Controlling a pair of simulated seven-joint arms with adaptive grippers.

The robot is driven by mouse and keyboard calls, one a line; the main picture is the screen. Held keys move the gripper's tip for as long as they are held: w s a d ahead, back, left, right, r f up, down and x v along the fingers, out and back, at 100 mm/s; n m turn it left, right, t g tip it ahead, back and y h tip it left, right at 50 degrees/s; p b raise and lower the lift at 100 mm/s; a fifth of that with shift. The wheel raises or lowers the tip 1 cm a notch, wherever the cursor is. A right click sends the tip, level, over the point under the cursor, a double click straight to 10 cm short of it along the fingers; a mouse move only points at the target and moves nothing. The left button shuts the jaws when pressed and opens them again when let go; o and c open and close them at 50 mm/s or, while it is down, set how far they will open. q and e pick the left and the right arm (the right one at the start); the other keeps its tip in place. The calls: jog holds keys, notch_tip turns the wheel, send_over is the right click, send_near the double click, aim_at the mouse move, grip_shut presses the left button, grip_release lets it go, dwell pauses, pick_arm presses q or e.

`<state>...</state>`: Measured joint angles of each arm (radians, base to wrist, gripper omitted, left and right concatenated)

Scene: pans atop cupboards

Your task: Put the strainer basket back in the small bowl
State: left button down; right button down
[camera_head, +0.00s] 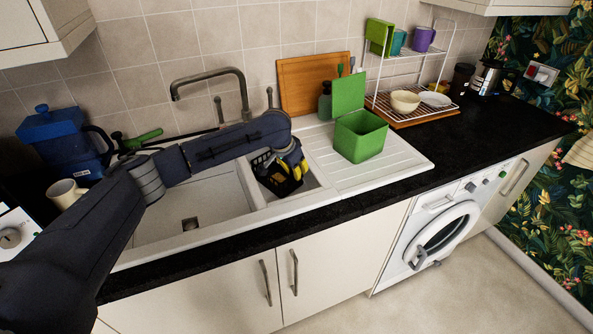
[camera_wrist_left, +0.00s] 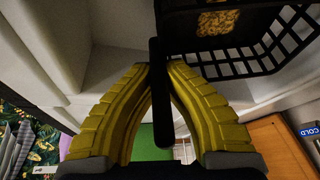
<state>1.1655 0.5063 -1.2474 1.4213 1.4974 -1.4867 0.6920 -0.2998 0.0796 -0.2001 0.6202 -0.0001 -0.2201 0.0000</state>
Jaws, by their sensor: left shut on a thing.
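The black strainer basket (camera_head: 262,165) is at the small bowl (camera_head: 313,182) of the white sink, partly hidden behind my left gripper (camera_head: 283,186). I cannot tell from the head view whether it sits down in the bowl or is held above its floor. In the left wrist view, the basket (camera_wrist_left: 235,62) shows its open grid wall. There the yellow fingers of my left gripper (camera_wrist_left: 160,68) close from both sides on a thin black bar, which looks like part of the basket. My right gripper is in neither view.
The large bowl (camera_head: 160,225) lies left of the small one, under my left arm. A green open box (camera_head: 360,137) stands on the drainer (camera_head: 395,165). A tap (camera_head: 240,85), a wooden board (camera_head: 312,85) and a blue jug (camera_head: 60,145) stand behind and left.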

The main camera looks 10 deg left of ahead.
pick_arm(q)
jog(key=shift+f, duration=0.15)
jog(key=c, duration=1.4)
grip_release()
jog(key=w+d+v, duration=0.1)
jog(key=v, duration=0.9)
jog(key=w+r+v, duration=0.1)
jog(key=w+v, duration=0.1)
jog(key=v, duration=0.9)
jog(key=shift+d+r, duration=0.3)
jog(key=shift+d, duration=0.05)
